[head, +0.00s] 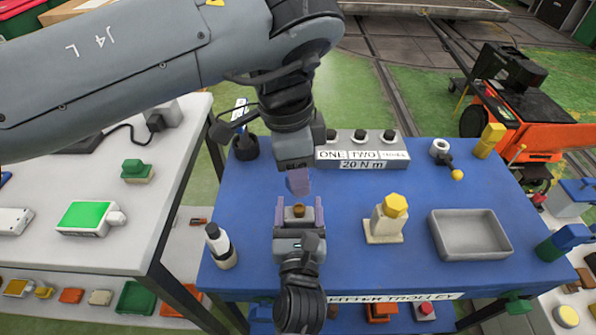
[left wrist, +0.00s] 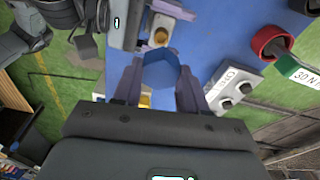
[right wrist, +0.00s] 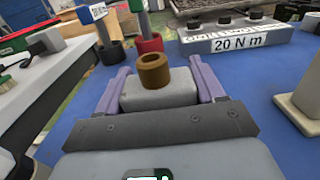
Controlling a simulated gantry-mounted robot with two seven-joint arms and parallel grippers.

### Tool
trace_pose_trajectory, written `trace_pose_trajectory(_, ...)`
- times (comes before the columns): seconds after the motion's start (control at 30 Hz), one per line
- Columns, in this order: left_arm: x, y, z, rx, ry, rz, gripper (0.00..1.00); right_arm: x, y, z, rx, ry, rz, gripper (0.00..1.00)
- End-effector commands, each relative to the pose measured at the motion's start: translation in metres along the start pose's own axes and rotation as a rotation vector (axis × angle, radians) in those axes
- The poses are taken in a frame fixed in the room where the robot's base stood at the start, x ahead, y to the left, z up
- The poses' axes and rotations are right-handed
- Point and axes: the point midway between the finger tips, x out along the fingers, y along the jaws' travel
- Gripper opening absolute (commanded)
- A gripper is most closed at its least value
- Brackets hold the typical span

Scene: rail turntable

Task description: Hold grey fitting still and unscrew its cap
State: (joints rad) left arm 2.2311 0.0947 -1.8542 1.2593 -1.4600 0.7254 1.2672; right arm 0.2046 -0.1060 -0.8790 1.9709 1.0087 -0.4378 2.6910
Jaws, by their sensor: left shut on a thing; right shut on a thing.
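The grey fitting (right wrist: 160,90) is a block with a hollow brown threaded neck (right wrist: 154,70) on top, bare of any cap. My right gripper (head: 299,212) is shut on the block from both sides, near the trolley top. The cap (left wrist: 161,72) is a blue hexagonal piece seen in the left wrist view. My left gripper (head: 298,184) is shut on it, pointing down above the fitting. In the head view the cap is mostly hidden by the fingers. The neck also shows in the left wrist view (left wrist: 160,38), apart from the cap.
On the blue trolley (head: 345,260), a cream fitting with a yellow cap (head: 390,215) and a grey tray (head: 470,235) stand to the right. A labelled grey box (head: 362,150) is behind. A white and black bottle (head: 220,246) is at the left. Free blue surface lies around the grippers.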

Motion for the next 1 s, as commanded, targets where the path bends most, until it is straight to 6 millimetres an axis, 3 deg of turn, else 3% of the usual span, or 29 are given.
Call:
trace_pose_trajectory(0.17,0.0,0.0,0.0,0.0,0.0,0.0,0.05,0.0,0.0,0.0,0.0,0.0,0.0,0.13)
trace_pose_trajectory(0.2,0.0,0.0,0.0,0.0,0.0,0.0,0.05,0.0,0.0,0.0,0.0,0.0,0.0,0.7)
trace_pose_trajectory(0.4,0.0,0.0,0.0,0.0,0.0,0.0,0.05,0.0,0.0,0.0,0.0,0.0,0.0,0.98)
trace_pose_trajectory(0.77,0.0,0.0,0.0,0.0,0.0,0.0,0.05,-0.003,0.0,0.0,0.001,0.0,0.001,0.98)
trace_pose_trajectory(1.0,0.0,0.0,0.0,0.0,0.0,0.0,0.05,-0.03,0.0,-0.001,0.004,0.003,0.001,0.98)
